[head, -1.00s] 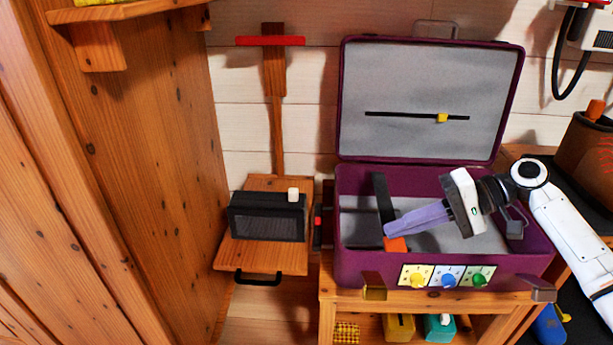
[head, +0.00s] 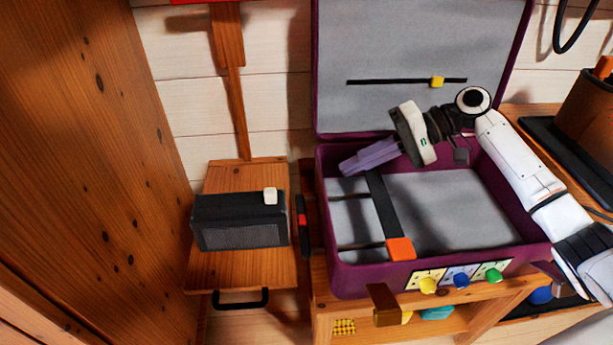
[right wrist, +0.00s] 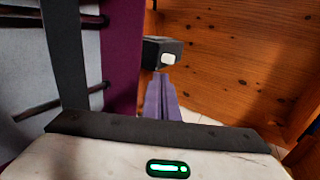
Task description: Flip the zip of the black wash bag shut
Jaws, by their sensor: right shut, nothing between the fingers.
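The black wash bag (head: 240,235) stands on a small wooden shelf left of the suitcase. A white tab (head: 270,196), apparently its zip flap, sits at the top right end. In the right wrist view the bag (right wrist: 154,48) and white tab (right wrist: 168,58) show just beyond my fingertips. My right gripper (head: 346,168), with purple fingers, is shut and empty. It is over the back left of the open suitcase, right of the bag and apart from it. It also shows in the right wrist view (right wrist: 158,80). My left gripper is out of view.
The open purple suitcase (head: 345,282) has a raised lid (head: 415,60) behind my arm and a black strap (head: 383,205) inside. A tall wooden panel (head: 90,150) stands left of the bag. A wooden post (head: 235,110) rises behind it. Above the bag is free room.

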